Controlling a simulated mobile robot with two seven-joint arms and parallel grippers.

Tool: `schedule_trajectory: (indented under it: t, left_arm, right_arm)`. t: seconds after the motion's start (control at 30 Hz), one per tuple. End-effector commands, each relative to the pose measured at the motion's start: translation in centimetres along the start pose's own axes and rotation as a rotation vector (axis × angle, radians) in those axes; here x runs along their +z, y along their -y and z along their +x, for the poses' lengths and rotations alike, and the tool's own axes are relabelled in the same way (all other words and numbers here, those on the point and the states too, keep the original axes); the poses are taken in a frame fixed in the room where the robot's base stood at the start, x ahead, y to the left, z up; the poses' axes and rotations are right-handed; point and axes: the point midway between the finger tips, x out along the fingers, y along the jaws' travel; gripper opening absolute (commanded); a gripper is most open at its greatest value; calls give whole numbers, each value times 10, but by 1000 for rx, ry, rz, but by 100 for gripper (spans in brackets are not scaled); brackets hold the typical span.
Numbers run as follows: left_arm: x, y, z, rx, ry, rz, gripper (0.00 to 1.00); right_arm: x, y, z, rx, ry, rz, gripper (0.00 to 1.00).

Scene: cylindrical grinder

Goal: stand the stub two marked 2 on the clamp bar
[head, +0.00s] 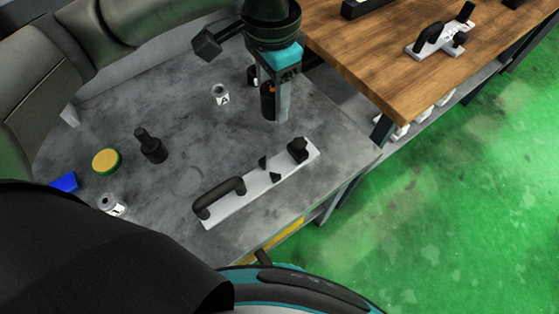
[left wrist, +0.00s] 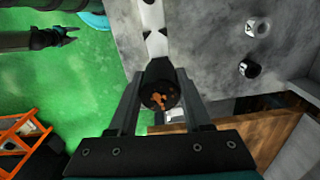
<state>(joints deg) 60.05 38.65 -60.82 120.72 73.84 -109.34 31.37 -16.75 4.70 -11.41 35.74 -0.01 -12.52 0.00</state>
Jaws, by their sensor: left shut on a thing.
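My left gripper (head: 276,108) is shut on a dark cylindrical stub (head: 267,101), held above the grey table just behind the clamp bar. In the left wrist view the held stub (left wrist: 160,94) shows a dark end face with orange-brown patches between the fingers; no number can be read. The clamp bar (head: 254,186) is a white bar with a black handle at its near left end, small black wedge-like parts midway and a black block at its far right end. My right gripper (left wrist: 66,34) shows small at the upper left of the wrist view, over the green floor.
A pale marked cylinder (head: 220,95) and a dark cylinder (head: 252,75) stand behind the bar. Another pale cylinder (head: 112,204), a black stepped piece (head: 150,146), a yellow-topped round tin (head: 106,160) and a blue object (head: 64,182) are left. A wooden bench (head: 380,55) adjoins at right.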

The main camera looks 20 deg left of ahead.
Motion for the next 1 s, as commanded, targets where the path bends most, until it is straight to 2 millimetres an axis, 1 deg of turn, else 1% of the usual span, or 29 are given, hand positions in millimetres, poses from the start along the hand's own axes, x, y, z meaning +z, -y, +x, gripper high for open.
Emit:
schedule_trajectory:
  t: [0.03,0.13,0.23,0.37,0.6,0.7,0.8,1.0]
  left_arm:
    - [-2,-3,-1,3,-1,43,0]
    - [-5,-6,0,5,-3,103,0]
    - [-5,-7,10,7,-1,126,0]
    - [-5,-7,39,7,2,130,0]
    - [-5,-7,101,6,1,127,0]
    - [-5,-7,122,4,0,128,0]
    - [-5,-7,136,5,-1,128,0]
    - [-6,-7,148,4,-2,127,0]
  right_arm:
    - [5,1,-2,-1,8,0,50]
    - [12,2,-3,-3,18,0,50]
    - [15,3,0,-4,23,0,50]
    - [15,3,10,-4,23,0,50]
    - [13,3,28,-3,17,0,50]
    - [12,4,34,-4,15,0,50]
    - [12,4,38,-4,14,0,50]
    - [11,5,41,-6,12,1,50]
